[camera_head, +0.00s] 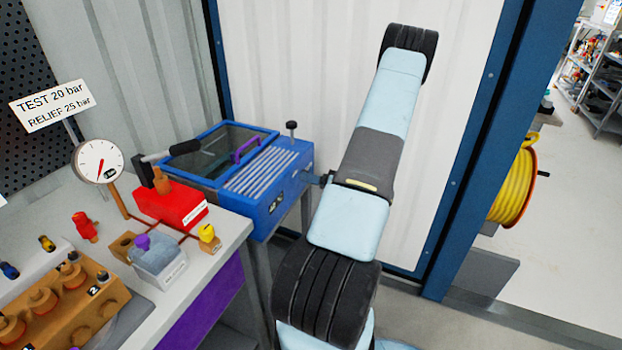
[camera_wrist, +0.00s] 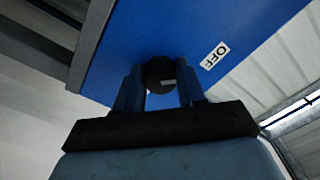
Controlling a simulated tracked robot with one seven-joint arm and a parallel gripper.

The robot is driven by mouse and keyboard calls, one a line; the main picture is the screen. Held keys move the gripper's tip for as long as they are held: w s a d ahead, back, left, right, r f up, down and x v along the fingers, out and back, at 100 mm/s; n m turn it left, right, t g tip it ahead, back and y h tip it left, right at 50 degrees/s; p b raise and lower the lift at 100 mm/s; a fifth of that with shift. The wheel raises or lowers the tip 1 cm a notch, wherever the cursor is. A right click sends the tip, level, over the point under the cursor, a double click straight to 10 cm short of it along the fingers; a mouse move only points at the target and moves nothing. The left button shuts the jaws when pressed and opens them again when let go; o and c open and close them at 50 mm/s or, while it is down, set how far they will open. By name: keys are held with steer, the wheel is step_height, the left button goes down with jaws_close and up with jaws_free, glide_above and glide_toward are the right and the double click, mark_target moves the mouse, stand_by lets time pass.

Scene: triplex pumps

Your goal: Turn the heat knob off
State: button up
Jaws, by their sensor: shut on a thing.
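The heat knob (camera_wrist: 158,72) is round and black with a small pale mark on its face. It sits on the side wall of the blue box (camera_wrist: 185,30), with a white "OFF" label (camera_wrist: 214,56) to its right in the wrist view. My gripper (camera_wrist: 160,84) has one blue finger on each side of the knob and is shut on it. In the head view the blue box (camera_head: 262,218) stands beside the bench, and my gripper (camera_head: 324,180) reaches its right side. The knob is hard to make out there.
The blue box has a dark glass lid, a purple handle (camera_head: 247,149) and a slatted top. A black-topped post (camera_head: 291,130) rises from it. The bench (camera_head: 200,280) at left holds a gauge (camera_head: 98,161) and a red pump (camera_head: 172,205). A yellow hose reel (camera_head: 512,187) hangs right.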

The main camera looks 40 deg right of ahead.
steer(key=shift+d+f, duration=0.1)
steer(key=shift+f, duration=0.05)
steer(key=o, duration=1)
steer(key=shift+o, duration=0.2)
steer(key=v, duration=1.3)
steer(key=shift+s, duration=0.35)
